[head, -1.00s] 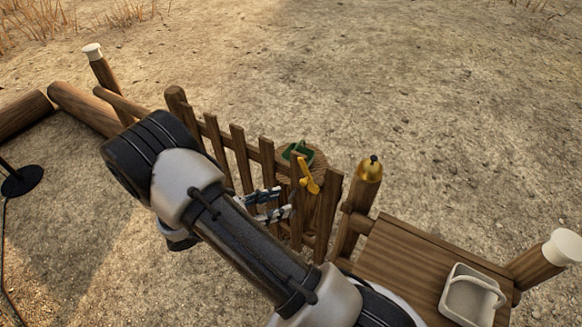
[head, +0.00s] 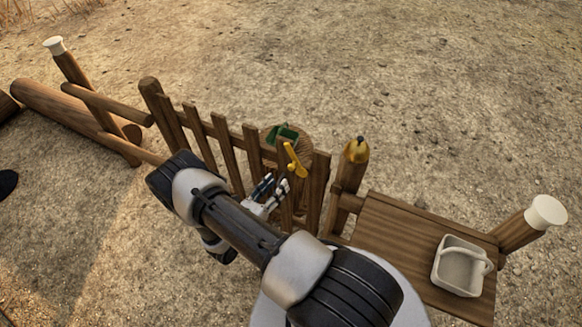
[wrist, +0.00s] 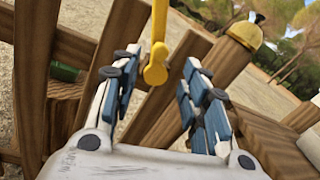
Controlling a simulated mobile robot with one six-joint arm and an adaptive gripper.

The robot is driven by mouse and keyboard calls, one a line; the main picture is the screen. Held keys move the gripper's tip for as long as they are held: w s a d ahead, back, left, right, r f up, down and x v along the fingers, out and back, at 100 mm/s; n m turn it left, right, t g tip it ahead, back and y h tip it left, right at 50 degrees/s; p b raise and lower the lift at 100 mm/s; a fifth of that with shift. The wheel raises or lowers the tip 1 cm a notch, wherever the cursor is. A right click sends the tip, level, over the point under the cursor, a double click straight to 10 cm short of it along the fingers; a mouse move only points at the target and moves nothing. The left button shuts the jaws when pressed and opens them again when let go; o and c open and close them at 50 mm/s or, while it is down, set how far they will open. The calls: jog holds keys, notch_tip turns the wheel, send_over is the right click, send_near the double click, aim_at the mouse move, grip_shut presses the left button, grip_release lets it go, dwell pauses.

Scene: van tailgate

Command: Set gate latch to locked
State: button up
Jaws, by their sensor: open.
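The yellow gate latch (head: 294,160) is on the upper right part of the wooden picket gate (head: 227,150), slanting in the head view. In the wrist view the latch (wrist: 157,62) hangs down with its rounded knob between and beyond my fingers. My gripper (head: 274,190) is open and empty on the near side of the gate, just below and left of the latch. In the wrist view its two blue-padded fingers (wrist: 158,90) stand apart on either side of the latch's line. I cannot tell whether they touch it.
A post with a brass bell-shaped cap (head: 356,152) stands right of the gate. A wooden table (head: 385,225) with a pale basket (head: 459,268) is at the right. A green object (head: 283,135) sits on a stump behind the gate. Log rails (head: 70,112) extend left.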

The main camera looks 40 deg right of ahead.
aim_at(290, 169)
jog(key=x, duration=0.9)
jog(key=shift+d+b, duration=0.25)
jog(key=shift+b, duration=0.05)
jog(key=shift+c, duration=0.2)
grip_shut()
